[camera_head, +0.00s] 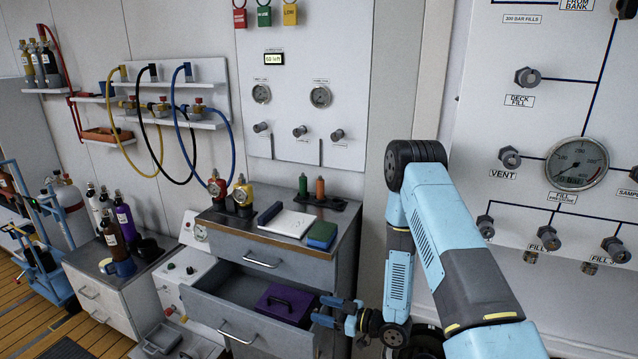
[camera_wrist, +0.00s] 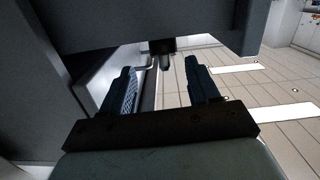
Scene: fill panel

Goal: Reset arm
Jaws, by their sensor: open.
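My gripper (camera_head: 337,312) is open at the right side of the grey drawer cabinet, near its open drawer. Its two fingers show in the wrist view (camera_wrist: 160,92), spread apart with nothing between them. My blue and dark grey arm (camera_head: 440,230) reaches down in front of the right-hand panel, bent at the elbow. A dark grey overhanging surface fills the top of the wrist view, close to the fingers.
The grey cabinet (camera_head: 240,250) has an open drawer (camera_head: 225,305) holding a purple case (camera_head: 285,303). Its top carries regulators, a notepad (camera_head: 287,223) and small bottles. The valve panel (camera_head: 545,110) with a large gauge (camera_head: 577,163) stands right. Tiled floor (camera_wrist: 250,130) shows free room.

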